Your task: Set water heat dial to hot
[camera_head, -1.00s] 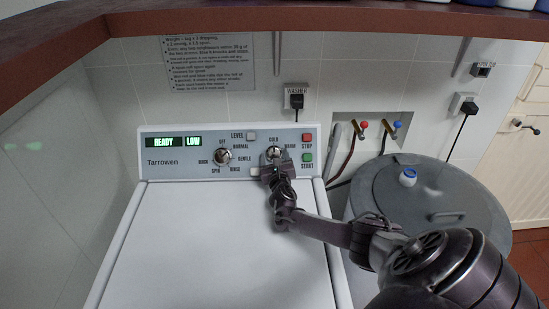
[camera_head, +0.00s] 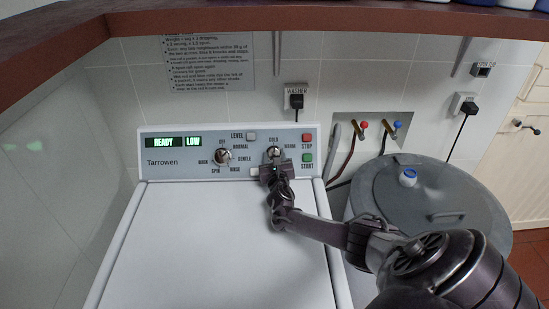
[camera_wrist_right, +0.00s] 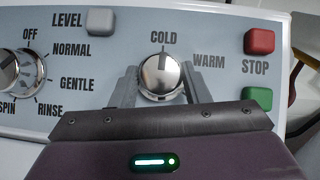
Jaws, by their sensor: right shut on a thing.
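The water heat dial (camera_wrist_right: 160,78) is a round silver knob on the washer's control panel; it also shows in the head view (camera_head: 274,152). Its dark pointer mark is at the top, toward the COLD label (camera_wrist_right: 164,36). The WARM label (camera_wrist_right: 209,58) is to its right. No HOT label shows; my gripper covers the panel below the knob. My right gripper (camera_wrist_right: 159,80) comes from below with one finger on each side of the knob and is shut on it. My left gripper is not in view.
The cycle dial (camera_head: 222,157) is left of the heat dial. The red STOP button (camera_head: 307,139) and green START button (camera_head: 307,157) are close on the right. The white washer lid (camera_head: 210,240) is clear. A grey lidded bin (camera_head: 465,200) stands right.

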